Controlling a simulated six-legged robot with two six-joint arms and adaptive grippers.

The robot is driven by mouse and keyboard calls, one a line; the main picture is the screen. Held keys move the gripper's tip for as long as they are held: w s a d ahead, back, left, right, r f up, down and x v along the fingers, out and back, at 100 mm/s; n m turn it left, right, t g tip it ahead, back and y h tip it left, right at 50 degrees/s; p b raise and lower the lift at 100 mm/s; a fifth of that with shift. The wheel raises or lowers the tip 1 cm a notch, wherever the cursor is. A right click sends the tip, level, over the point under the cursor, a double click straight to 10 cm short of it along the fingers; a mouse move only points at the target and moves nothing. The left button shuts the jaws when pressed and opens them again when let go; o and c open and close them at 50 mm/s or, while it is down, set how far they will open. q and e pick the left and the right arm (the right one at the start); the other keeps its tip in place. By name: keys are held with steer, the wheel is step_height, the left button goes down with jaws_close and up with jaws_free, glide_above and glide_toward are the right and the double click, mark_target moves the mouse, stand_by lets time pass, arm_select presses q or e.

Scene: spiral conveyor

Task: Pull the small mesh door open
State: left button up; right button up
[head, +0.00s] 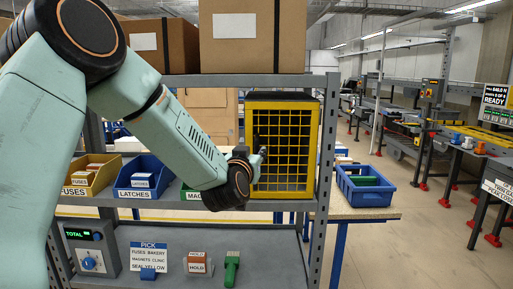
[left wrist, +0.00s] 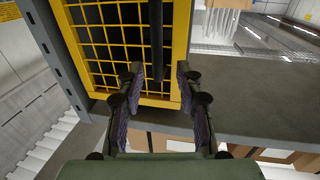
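The small mesh door (head: 285,150) has a yellow frame and yellow wire grid and stands closed on a dark cabinet on the shelf. In the left wrist view the mesh door (left wrist: 108,35) fills the upper left. A dark upright bar (left wrist: 157,45), which looks like the door's handle, runs down its right part. My left gripper (head: 262,152) is at the left side of the door. In the left wrist view the gripper (left wrist: 160,78) has its fingers apart, with the bar's lower end between them. I cannot tell whether either finger touches it. My right gripper is out of view.
The cabinet stands on a grey shelf rack (head: 215,81). Cardboard boxes (head: 253,38) sit above it. A yellow bin (head: 92,174) and a blue bin (head: 142,178) are to the left. A blue crate (head: 366,186) is on a table to the right. Open floor lies beyond.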

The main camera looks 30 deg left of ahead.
mark_target(257, 149)
arm_select(q)
steer(key=x, duration=0.2)
steer(key=shift+w, duration=0.35)
steer(key=shift+w+r, duration=0.1)
steer(key=shift+w, duration=0.4)
steer(key=shift+a, duration=0.15)
steer(key=shift+w+a, duration=0.1)
steer(key=shift+w, duration=0.05)
steer(key=shift+w, duration=0.1)
steer(key=c, duration=0.4)
jaws_close()
